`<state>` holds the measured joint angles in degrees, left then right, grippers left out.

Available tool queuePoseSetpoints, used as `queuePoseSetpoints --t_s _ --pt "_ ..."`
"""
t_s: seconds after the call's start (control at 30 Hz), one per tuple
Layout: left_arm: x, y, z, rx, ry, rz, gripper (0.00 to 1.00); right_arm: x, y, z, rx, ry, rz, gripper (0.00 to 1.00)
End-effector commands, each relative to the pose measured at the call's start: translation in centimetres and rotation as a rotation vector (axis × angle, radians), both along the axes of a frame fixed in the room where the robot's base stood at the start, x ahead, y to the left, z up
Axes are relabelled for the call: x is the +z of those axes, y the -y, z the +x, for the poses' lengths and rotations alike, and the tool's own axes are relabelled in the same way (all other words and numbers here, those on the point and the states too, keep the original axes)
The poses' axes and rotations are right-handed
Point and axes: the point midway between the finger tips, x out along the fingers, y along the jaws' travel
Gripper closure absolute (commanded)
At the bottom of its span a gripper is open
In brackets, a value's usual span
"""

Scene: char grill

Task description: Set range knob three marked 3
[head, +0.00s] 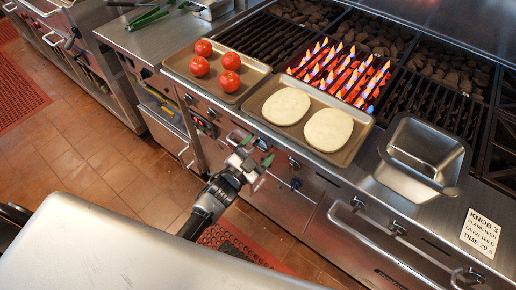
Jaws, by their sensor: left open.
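The range's front panel (322,182) runs diagonally below the grill, with several small dark knobs along it. One knob (294,163) sits just right of my left gripper, and others show farther left (211,113) and right (357,202). Their number marks are too small to read, so I cannot tell which is knob three. My left gripper (258,151) is open at the panel, with green on its fingers. It covers part of the panel, and I cannot tell whether it touches a knob. My right gripper is not in view.
Flames (343,72) burn on one grill section. A tray with tomatoes (201,67), a tray with two flatbreads (327,129) and an empty metal pan (423,155) stand along the front. A card (484,233) reads "KNOB 3, FLAME HIGH". Oven handles project below the panel.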

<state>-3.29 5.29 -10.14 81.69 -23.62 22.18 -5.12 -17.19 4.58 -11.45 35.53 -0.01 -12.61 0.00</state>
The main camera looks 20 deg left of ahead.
Motion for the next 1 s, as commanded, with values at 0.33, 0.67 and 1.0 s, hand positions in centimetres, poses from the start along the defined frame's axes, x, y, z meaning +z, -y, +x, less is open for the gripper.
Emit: queuePoseSetpoints --t_s 0.33,0.67,1.0 --pt "-0.8 -1.4 -3.8 0.001 -0.003 0.002 0.24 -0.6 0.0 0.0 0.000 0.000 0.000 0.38" --pt "-1.4 -3.3 -9.2 0.001 -0.003 0.001 0.24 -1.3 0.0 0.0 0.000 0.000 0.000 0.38" --pt "-1.4 -3.7 -10.1 0.000 0.000 0.000 0.24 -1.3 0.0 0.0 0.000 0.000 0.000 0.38"
